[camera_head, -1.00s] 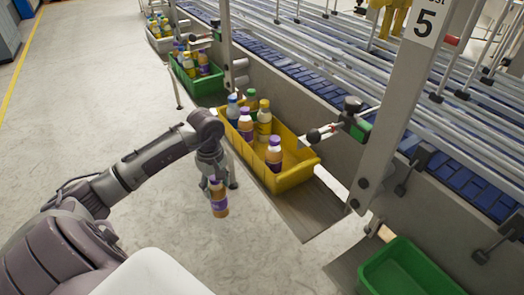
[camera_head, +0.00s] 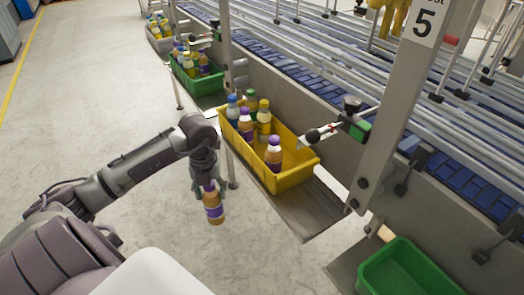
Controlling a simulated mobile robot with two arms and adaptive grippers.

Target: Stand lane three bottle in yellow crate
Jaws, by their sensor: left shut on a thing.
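My left gripper (camera_head: 207,188) is shut on a bottle (camera_head: 214,207) with orange-brown contents and a purple label. It holds the bottle roughly upright in the air, left of the yellow crate (camera_head: 285,184) and apart from it. The gripper hides the bottle's top. The yellow crate stands on a shelf beside the conveyor. Several bottles stand in it: a blue-capped one (camera_head: 232,108), a purple-capped one (camera_head: 245,124), a yellow-capped one (camera_head: 264,119), a green-capped one at the back, and a purple-capped one (camera_head: 274,154) nearer the front. My right gripper is not in view.
A green crate (camera_head: 372,272) stands at the lower right, with no bottles showing. Another green crate (camera_head: 200,84) with bottles and a grey crate (camera_head: 160,45) stand farther back. A bar with a dark knob (camera_head: 313,136) reaches towards the yellow crate's right side.

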